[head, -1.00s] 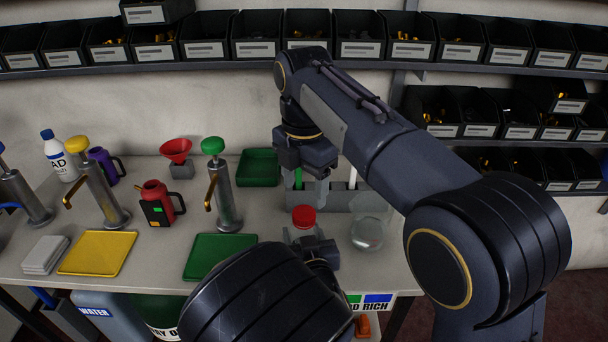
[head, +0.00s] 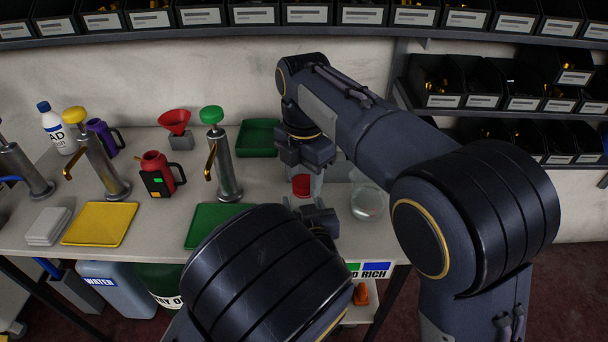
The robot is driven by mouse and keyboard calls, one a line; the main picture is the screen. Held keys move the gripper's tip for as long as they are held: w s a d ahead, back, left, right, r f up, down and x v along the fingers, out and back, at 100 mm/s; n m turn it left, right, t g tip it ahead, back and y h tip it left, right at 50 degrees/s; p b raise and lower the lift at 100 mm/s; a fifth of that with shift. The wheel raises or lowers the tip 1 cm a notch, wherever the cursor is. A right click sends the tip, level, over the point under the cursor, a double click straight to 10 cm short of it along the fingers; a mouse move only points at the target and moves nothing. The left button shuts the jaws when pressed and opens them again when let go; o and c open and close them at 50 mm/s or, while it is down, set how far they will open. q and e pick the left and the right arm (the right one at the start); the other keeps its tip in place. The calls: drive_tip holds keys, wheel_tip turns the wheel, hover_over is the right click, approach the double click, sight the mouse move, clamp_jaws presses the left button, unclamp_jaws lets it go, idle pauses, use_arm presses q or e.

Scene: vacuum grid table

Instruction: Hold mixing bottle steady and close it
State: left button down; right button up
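The mixing bottle shows mainly as its red cap (head: 301,186) near the front of the table; its body is almost wholly hidden behind my arms. My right gripper (head: 303,180) points down from above, with its fingers at the sides of the cap. Whether they press on it cannot be told. My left gripper (head: 306,213) is low at the bottle, just under the cap. Its fingers are mostly hidden, so its grip on the bottle cannot be made out.
A clear round flask (head: 368,201) stands just right of the grippers. A green tray (head: 215,228), a green-topped pump (head: 222,165) and a red jug (head: 157,175) stand to the left. A yellow tray (head: 100,224) lies farther left. Parts bins (head: 440,90) line the wall.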

drive_tip(key=c, duration=0.4)
